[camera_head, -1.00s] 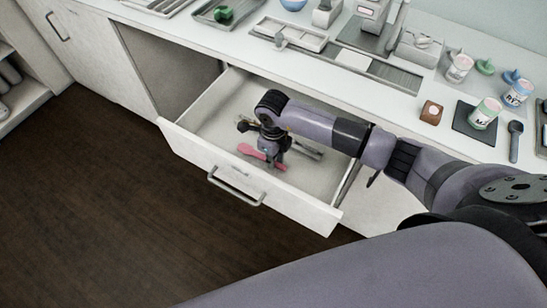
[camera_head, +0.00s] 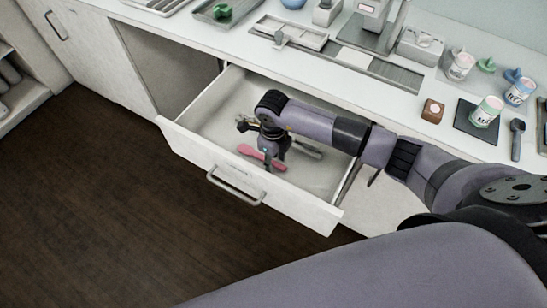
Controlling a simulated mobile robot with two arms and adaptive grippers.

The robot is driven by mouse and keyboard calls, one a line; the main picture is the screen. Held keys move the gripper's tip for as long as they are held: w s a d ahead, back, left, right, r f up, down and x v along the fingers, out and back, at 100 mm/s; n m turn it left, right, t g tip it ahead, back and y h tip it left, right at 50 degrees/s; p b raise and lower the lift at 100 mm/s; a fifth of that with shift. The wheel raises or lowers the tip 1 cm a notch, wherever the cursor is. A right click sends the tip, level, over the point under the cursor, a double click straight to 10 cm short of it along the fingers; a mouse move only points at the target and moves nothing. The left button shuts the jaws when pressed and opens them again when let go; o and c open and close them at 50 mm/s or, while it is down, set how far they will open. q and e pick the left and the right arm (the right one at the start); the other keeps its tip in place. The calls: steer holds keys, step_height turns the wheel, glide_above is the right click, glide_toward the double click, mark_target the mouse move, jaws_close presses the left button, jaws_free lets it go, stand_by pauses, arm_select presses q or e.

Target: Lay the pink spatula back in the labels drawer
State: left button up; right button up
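The labels drawer (camera_head: 205,160) is pulled out from the white counter, with its bar handle at the front. The pink spatula (camera_head: 251,152) is inside the drawer, lying roughly flat near the floor of it. My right gripper (camera_head: 268,164) points down into the drawer over the spatula, and its fingers cover the spatula's middle. I cannot tell whether the fingers are shut on it or apart from it. Something grey (camera_head: 306,149) lies in the drawer to the right of the gripper. My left gripper is not in view.
The counter above holds a scale-like device (camera_head: 425,46), a brown block (camera_head: 432,111), a dark mat (camera_head: 470,128) with a labelled cup (camera_head: 487,111), and other cups. The floor (camera_head: 90,200) in front is clear.

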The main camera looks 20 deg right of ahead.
steer(key=shift+r, duration=0.1)
step_height(320, 180, up, 12)
steer(key=shift+f, duration=0.1)
stand_by(0.5)
stand_by(0.8)
